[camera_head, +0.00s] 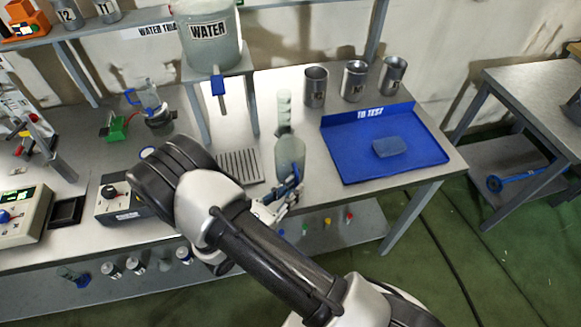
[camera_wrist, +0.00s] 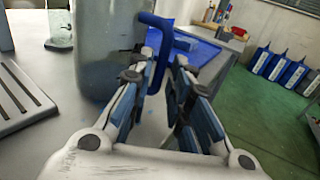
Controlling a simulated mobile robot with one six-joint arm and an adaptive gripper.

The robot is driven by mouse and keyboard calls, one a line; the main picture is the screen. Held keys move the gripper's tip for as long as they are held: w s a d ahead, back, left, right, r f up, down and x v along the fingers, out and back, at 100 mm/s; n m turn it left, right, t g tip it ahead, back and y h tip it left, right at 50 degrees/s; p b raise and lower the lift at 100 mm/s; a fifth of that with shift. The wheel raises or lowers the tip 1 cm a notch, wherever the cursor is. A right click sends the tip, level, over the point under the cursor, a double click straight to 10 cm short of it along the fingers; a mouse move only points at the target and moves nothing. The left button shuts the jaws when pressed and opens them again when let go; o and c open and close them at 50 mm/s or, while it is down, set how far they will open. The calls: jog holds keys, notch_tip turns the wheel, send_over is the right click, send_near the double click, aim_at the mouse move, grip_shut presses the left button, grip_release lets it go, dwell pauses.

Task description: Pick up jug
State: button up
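The jug (camera_head: 290,153) is a see-through, greenish-grey vessel with a blue handle, standing near the front edge of the metal table. In the wrist view its rounded body (camera_wrist: 105,50) fills the upper left, and the blue handle (camera_wrist: 160,22) sticks out to the right. My gripper (camera_head: 288,192) is at the handle side of the jug. In the wrist view my gripper (camera_wrist: 168,68) has its fingers apart, with the handle at or between the fingertips. I cannot tell whether a finger touches it. The jug's base is partly hidden.
A blue tray (camera_head: 425,168) holding a blue-grey block lies to the right, with several metal cups (camera_head: 316,88) behind it. A slotted drain grate (camera_head: 238,167) is left of the jug, under a water tank (camera_head: 212,55). A smaller blue-handled vessel (camera_head: 148,95) stands further left.

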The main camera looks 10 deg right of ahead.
jog(key=x, duration=0.2)
jog(key=shift+w+d, duration=0.2)
jog(key=shift+d, duration=0.1)
jog(key=shift+c, duration=0.4)
grip_shut()
